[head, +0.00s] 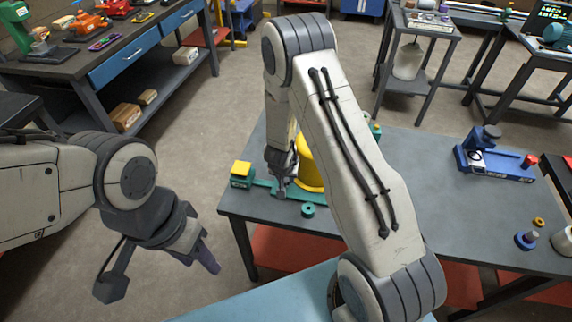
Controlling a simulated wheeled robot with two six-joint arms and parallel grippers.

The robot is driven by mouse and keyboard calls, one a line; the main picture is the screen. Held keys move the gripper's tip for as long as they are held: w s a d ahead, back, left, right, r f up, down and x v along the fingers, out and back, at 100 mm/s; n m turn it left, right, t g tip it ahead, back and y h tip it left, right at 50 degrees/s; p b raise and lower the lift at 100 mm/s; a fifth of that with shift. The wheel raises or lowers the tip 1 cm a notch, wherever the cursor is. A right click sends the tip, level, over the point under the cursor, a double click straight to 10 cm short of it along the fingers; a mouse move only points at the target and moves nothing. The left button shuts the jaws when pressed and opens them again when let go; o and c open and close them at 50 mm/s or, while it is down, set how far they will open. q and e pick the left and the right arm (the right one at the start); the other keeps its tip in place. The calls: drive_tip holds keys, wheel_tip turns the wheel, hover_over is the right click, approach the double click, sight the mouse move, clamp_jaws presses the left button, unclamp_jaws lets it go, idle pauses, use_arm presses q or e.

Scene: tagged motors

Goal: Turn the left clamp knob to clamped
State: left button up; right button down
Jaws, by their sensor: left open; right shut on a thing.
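The green clamp fixture (262,184) lies on the grey table's left part, with a yellow block (242,168) at its left end. A yellow cylindrical motor (310,165) stands behind it, partly covered by my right arm. My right gripper (280,188) points down at the fixture, left of the motor, and is shut on the left clamp knob. The fingers hide most of the knob, so its setting cannot be read. My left gripper (208,256) is open and empty, off the table at the lower left.
A blue fixture (494,165) with a dark knob and a red knob stands at the right. A yellow ring (539,222) and a blue part (526,240) lie near the right front. The table's middle right is clear.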

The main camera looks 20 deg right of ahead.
drive_tip(key=m+p, duration=0.2)
drive_tip(key=p, duration=0.1)
drive_tip(key=m+g+h+p, duration=0.1)
drive_tip(key=p, duration=0.2)
drive_tip(key=m+p, duration=0.2)
drive_tip(key=p, duration=0.1)
drive_tip(key=shift+a+r+m+h+p, duration=0.15)
drive_tip(key=shift+r+m+h+p, duration=0.15)
drive_tip(key=shift+r+p, duration=0.1)
drive_tip(key=shift+w+f+m+g+p, duration=0.1)
drive_tip(key=shift+f+m+g+p, duration=0.15)
drive_tip(key=shift+m+g+p, duration=0.45)
drive_tip(key=shift+w+f+m, duration=0.1)
drive_tip(key=shift+f+m, duration=0.05)
drive_tip(key=shift+m, duration=0.75)
drive_tip(key=shift+m+g+h, duration=0.3)
drive_tip(key=shift+m+h, duration=0.1)
drive_tip(key=shift+m, duration=0.2)
drive_tip(key=shift+m+b, duration=0.35)
drive_tip(key=shift+m, duration=0.25)
drive_tip(key=shift+g, duration=0.3)
drive_tip(key=c, duration=0.6)
unclamp_jaws()
drive_tip(key=shift+o, duration=0.2)
